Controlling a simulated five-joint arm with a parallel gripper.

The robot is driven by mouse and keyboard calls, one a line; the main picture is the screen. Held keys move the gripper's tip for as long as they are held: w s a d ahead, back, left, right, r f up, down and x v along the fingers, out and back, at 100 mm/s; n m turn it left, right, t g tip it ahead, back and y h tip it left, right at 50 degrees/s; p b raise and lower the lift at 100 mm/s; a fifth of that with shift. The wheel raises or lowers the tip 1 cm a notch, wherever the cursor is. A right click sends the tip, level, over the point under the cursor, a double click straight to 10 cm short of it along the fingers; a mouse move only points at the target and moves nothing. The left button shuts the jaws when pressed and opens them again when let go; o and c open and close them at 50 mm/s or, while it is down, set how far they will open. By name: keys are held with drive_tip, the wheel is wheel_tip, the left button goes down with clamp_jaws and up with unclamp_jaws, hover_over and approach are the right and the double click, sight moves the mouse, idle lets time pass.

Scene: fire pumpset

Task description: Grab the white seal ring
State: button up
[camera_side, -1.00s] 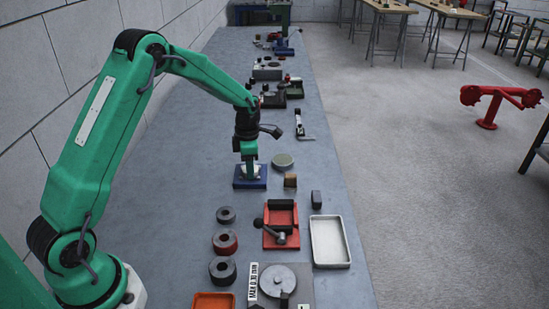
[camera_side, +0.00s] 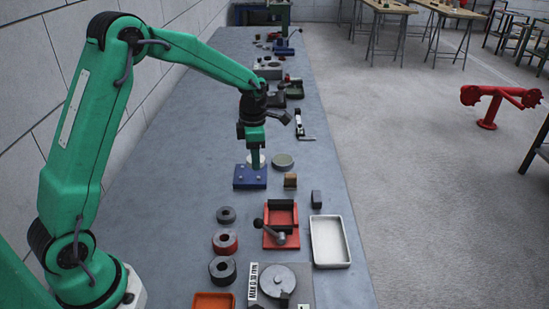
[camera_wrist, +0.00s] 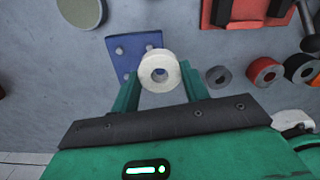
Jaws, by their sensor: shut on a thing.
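The white seal ring (camera_wrist: 160,72) is between the two fingers of my gripper (camera_wrist: 160,88) in the wrist view, its hole facing the camera. My gripper is shut on it. In the side view the ring (camera_side: 256,160) is a pale shape at the fingertips of my gripper (camera_side: 256,164), partly hidden by the green finger. The blue block (camera_side: 250,180) with light pegs lies on the bench just below and in front of the ring. It also shows beyond the ring in the wrist view (camera_wrist: 122,50).
A grey-green round dish (camera_side: 283,160) and a brown block (camera_side: 290,180) stand right of the blue block. A red fixture (camera_side: 270,238), a white tray (camera_side: 344,262) and several dark and red rings (camera_side: 225,241) lie nearer the camera. The bench left of the blue block is clear.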

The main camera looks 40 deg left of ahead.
drive_tip(key=s+d+r, duration=0.2)
drive_tip(key=d+r, duration=0.2)
drive_tip(key=d, duration=0.2)
drive_tip(key=shift+d, duration=0.25)
drive_tip(key=shift+s+r, duration=0.1)
